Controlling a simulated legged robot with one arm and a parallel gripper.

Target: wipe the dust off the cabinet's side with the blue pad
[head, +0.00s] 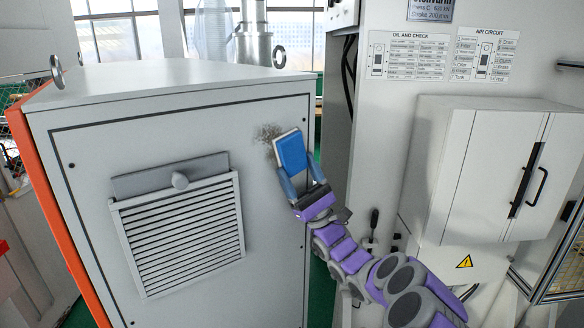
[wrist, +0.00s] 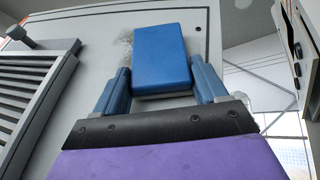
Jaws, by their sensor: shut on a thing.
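The blue pad (head: 291,152) is held by my gripper (head: 300,180) in front of the upper right part of the cabinet's side (head: 90,180). My gripper is shut on the pad, with one finger at each side of it. The pad also shows in the wrist view (wrist: 161,55) between my two fingers (wrist: 160,85). A dark smudge of dust (head: 267,133) lies on the panel just left of and above the pad. In the wrist view the dust (wrist: 122,50) shows left of the pad. The pad hides part of the panel behind it. I cannot tell whether the pad touches the panel.
A white machine with a handled box (head: 485,165) stands at the right. A narrow gap separates it from the cabinet.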

